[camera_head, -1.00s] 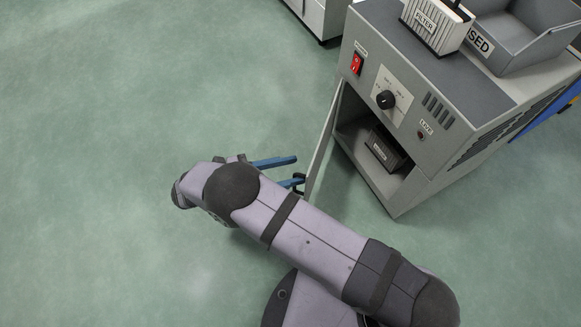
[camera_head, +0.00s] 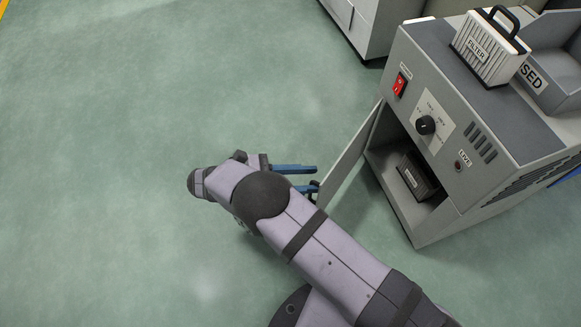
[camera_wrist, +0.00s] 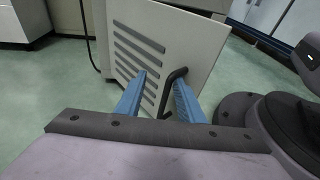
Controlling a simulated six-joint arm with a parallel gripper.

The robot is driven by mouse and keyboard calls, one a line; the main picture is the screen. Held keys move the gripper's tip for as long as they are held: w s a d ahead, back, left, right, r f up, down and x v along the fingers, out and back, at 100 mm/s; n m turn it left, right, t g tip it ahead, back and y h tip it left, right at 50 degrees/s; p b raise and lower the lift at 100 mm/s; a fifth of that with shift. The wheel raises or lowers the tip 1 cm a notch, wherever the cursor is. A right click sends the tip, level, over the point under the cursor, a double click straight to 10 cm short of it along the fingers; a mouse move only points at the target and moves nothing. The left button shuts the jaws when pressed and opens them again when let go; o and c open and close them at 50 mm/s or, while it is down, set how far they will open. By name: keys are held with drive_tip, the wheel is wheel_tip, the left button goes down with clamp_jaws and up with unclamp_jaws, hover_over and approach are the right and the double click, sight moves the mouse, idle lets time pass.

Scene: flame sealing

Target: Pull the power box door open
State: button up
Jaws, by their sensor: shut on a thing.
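The power box (camera_head: 440,115) is a grey cabinet at the right in the head view. Its door (camera_head: 352,152) stands open, swung out to the left of the lower compartment. In the wrist view the slotted face of the door (camera_wrist: 195,35) shows, with a black bar handle (camera_wrist: 174,88) on it. My gripper (camera_head: 316,179) is at the door's free edge, its blue fingers pointing toward it. In the wrist view my gripper (camera_wrist: 160,78) has its fingers on either side of the handle and is shut on it. The handle is mostly hidden in the head view.
A black box (camera_head: 418,174) sits inside the open compartment. A red switch (camera_head: 400,84) and a dark knob (camera_head: 426,125) are on the front panel. The green floor at left is clear.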

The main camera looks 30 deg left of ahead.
drive_tip(key=w+a+b, duration=0.1)
drive_tip(key=a+b, duration=0.4)
drive_tip(key=b, duration=0.2)
drive_tip(key=shift+w+a+r, duration=0.3)
drive_tip(key=shift+w+a, duration=0.05)
drive_tip(key=shift+a, duration=0.05)
drive_tip(key=shift+r+p, duration=0.15)
drive_tip(key=shift+p, duration=0.3)
idle(0.4)
